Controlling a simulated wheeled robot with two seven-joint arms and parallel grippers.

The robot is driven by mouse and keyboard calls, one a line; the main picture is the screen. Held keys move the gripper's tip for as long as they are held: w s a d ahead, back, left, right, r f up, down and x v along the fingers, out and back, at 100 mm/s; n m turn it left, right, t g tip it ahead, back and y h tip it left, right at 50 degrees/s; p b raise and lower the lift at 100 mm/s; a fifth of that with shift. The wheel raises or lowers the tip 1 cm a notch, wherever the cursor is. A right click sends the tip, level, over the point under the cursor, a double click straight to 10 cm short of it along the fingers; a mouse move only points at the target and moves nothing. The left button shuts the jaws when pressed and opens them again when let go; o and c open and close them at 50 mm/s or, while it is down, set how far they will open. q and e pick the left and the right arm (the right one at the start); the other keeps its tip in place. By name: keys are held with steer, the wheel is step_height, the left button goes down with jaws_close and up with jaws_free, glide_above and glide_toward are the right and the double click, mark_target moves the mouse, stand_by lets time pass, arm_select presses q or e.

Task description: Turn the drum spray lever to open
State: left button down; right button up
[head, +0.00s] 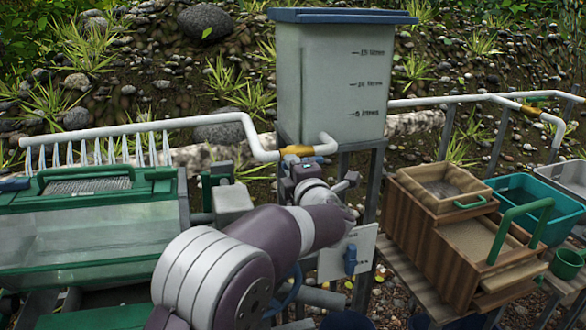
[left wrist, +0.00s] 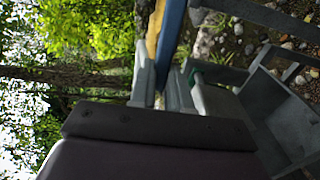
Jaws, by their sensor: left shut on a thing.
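The drum spray valve (head: 297,150) is a yellow body on the white pipe at the tank's lower left. My left gripper (head: 301,170) is right below it, mostly hidden behind my own wrist in the head view. In the left wrist view, my left gripper (left wrist: 161,85) is shut with a blue lever (left wrist: 170,45) between its fingers, and a yellow strip (left wrist: 153,30) lies beside the blue. The lever's angle is hard to tell from the head view. The spray pipe (head: 200,122) runs left over the green drum (head: 90,235). My right gripper is not in view.
A white tank (head: 332,75) with a blue lid stands above the valve. A second yellow valve (head: 533,110) sits on the right pipe. A blue handle (head: 350,262) is on a pale panel below. A wooden box (head: 430,235) and teal tub (head: 535,205) stand right.

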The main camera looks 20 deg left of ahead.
arm_select(q)
steer(key=c, duration=1.1)
jaws_free()
steer(key=v, duration=1.2)
steer(key=shift+s+d, duration=0.2)
steer(key=shift+s, duration=0.1)
steer(key=shift+f, duration=0.15)
